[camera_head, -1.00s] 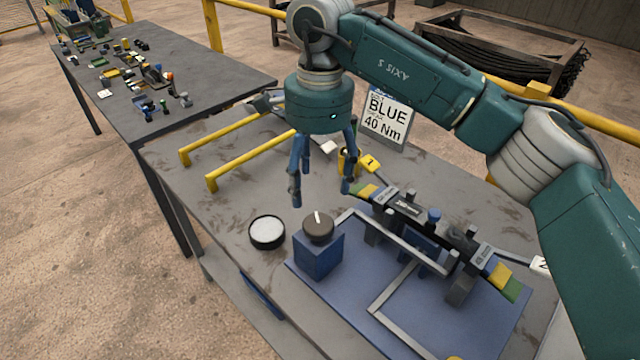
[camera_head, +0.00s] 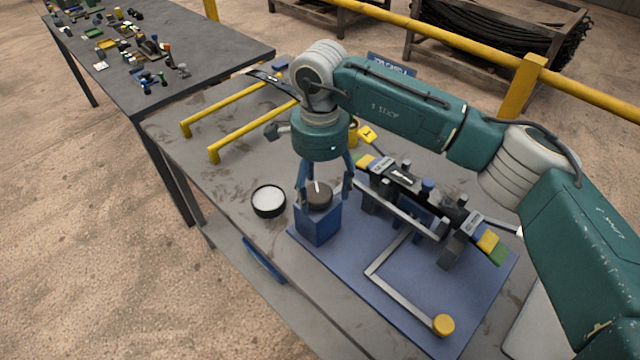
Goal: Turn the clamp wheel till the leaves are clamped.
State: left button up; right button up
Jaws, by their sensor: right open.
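The clamp wheel (camera_head: 319,196) is a dark round knob with a white mark line on top. It sits on a blue block (camera_head: 318,225) at the left corner of the blue base plate (camera_head: 345,265). The dark leaves (camera_head: 405,180), with yellow and green ends, lie in the clamp fixture to the right of the wheel. My right gripper (camera_head: 325,190) points down with its fingers open, one on each side of the wheel. I cannot tell whether the fingers touch it. My left gripper is not in view.
A bent grey bar with a yellow knob (camera_head: 443,324) lies over the plate's front. A round dish with white contents (camera_head: 268,200) stands left of the block. Yellow rails (camera_head: 230,108) stand at the back left. Another table (camera_head: 200,60) holds many small parts.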

jog(key=c, duration=1.1)
jog(key=shift+w, duration=0.1)
jog(key=shift+d+f+m+b, duration=0.1)
jog(key=shift+m+b, duration=0.3)
jog(key=shift+b, duration=0.3)
jog(key=m+b, duration=0.3)
jog(key=shift+f, duration=0.1)
jog(key=m+b, duration=0.2)
jog(key=m, duration=0.1)
jog(key=shift+m+b, duration=0.3)
jog(key=shift+b, duration=0.1)
jog(key=shift+m+b, duration=0.9)
jog(key=shift+m, duration=0.7)
jog(key=shift+c, duration=0.2)
jog(key=shift+s, duration=0.2)
